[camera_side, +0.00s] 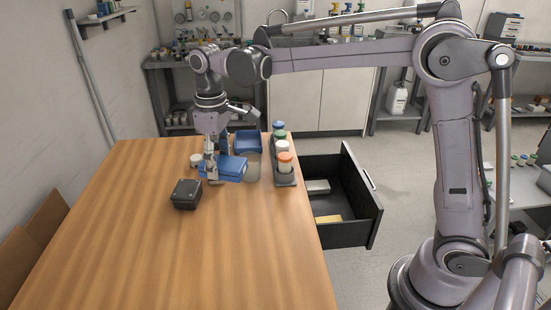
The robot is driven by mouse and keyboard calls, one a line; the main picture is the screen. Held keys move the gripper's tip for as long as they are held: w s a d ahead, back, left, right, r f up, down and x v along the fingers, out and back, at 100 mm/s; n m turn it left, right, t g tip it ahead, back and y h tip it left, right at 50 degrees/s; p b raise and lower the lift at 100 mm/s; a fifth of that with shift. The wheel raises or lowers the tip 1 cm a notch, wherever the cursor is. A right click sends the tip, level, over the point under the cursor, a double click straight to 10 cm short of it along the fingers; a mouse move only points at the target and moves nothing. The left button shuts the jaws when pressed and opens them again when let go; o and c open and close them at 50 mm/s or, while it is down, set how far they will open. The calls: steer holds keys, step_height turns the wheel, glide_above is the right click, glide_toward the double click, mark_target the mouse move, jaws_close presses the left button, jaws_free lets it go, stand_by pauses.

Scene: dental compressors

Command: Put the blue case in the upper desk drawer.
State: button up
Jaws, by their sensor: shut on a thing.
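The blue case (229,169) is a flat blue box near the far end of the wooden desk. My gripper (213,172) points down and is shut on the left part of the blue case. I cannot tell whether the case touches the desk top or is a little above it. The upper desk drawer (361,208) is black and pulled out from the right side of the desk. It holds a grey item (318,187) and a yellow item (327,219), with bare floor between them.
A black box (186,194) stands left of the case. A blue tray (248,141) lies behind it. A dark rack (286,180) with several capped bottles, one orange-topped (285,161), stands between the case and the drawer. A white round item (196,160) is beside my gripper. The near desk (180,260) is clear.

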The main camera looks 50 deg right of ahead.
steer(key=w+d+m, duration=0.1)
steer(key=d+m, duration=0.8)
steer(key=d, duration=0.3)
steer(key=m, duration=2.4)
glide_above(325, 207)
step_height(325, 207, down, 37)
steer(key=shift+a+f, duration=0.1)
steer(key=shift+f, duration=0.05)
steer(key=o, duration=0.8)
steer(key=shift+f, duration=0.15)
steer(key=o, duration=0.4)
